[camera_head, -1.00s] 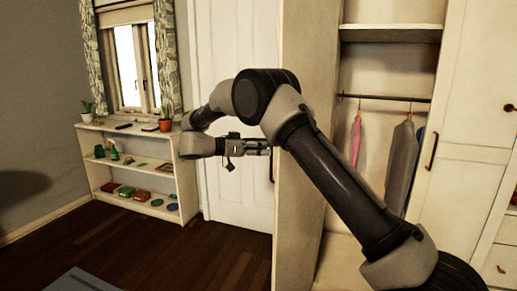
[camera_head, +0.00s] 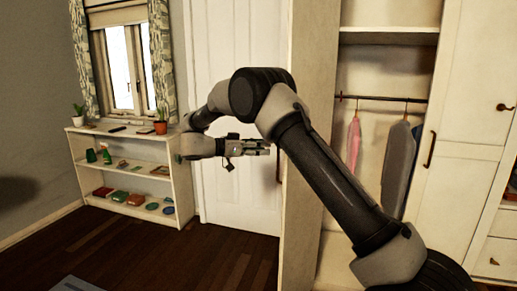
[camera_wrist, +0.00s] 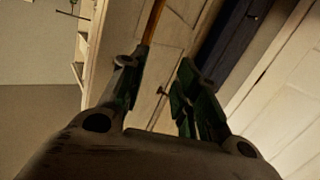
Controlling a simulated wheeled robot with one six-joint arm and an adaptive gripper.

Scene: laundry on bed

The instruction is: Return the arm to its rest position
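My gripper (camera_head: 262,147) is at the end of my folded arm, in front of the white door in the head view. It points to the right and holds nothing that I can see. In the wrist view my gripper (camera_wrist: 158,92) shows two fingers with green inner pads, standing apart with a clear gap between them. Only background surfaces show through that gap.
A white door (camera_head: 236,70) is behind my arm. A low white shelf (camera_head: 130,178) with small items and potted plants stands at the left under a window. An open wardrobe (camera_head: 388,36) with hanging clothes (camera_head: 399,160) is at the right.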

